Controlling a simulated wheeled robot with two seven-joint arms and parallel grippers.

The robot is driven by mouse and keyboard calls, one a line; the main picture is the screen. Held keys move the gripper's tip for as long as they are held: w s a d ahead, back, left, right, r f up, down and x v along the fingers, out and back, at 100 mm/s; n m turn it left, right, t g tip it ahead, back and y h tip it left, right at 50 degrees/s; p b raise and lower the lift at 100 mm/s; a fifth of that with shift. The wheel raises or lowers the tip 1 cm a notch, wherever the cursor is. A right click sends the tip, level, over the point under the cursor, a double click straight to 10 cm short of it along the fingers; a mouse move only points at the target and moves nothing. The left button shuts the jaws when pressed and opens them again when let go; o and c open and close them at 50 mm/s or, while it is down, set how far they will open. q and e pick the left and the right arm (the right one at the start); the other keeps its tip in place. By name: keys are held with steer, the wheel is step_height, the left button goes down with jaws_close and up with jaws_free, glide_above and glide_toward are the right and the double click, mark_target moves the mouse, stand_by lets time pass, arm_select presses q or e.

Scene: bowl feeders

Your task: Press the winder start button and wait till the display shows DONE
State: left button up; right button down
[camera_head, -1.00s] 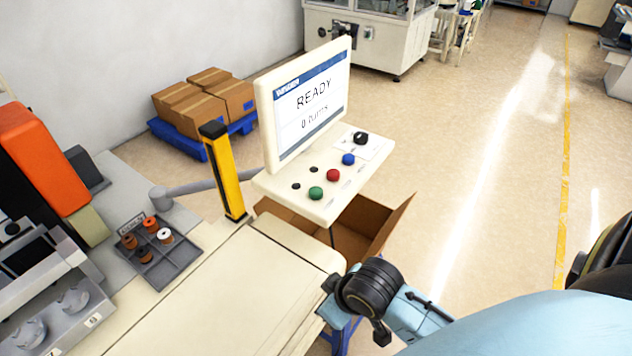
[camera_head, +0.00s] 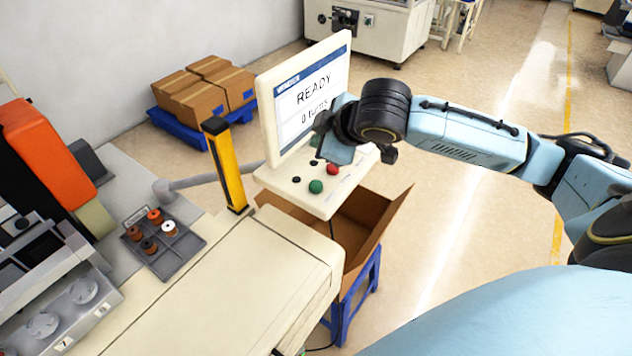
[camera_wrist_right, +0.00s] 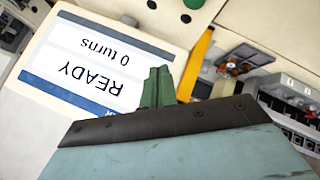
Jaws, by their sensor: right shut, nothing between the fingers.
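The winder display (camera_head: 308,92) stands on its control panel and reads READY and 0 turns. It shows upside down in the right wrist view (camera_wrist_right: 95,70). A green button (camera_head: 316,186) and a red button (camera_head: 333,169) are on the panel (camera_head: 322,206) below the screen. The green button also shows at the top edge of the right wrist view (camera_wrist_right: 193,3). My right gripper (camera_wrist_right: 157,88) is shut and empty. My left gripper is not in view.
A yellow post (camera_head: 226,165) stands left of the panel. A grey tray (camera_head: 176,258) with several spools lies on the machine top. An open cardboard box (camera_head: 378,228) is under the panel. Boxes on a blue pallet (camera_head: 187,136) are behind. Floor at the right is clear.

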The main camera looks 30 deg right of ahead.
steer(key=shift+f, duration=0.15)
steer(key=b, duration=0.5)
glide_above(319, 186)
step_height(319, 186, down, 7)
steer(key=shift+s, duration=0.1)
steer(key=shift+f+b, duration=0.5)
steer(key=shift+f, duration=0.3)
steer(key=shift+f, duration=0.15)
stand_by(1.3)
steer(key=shift+f, duration=0.25)
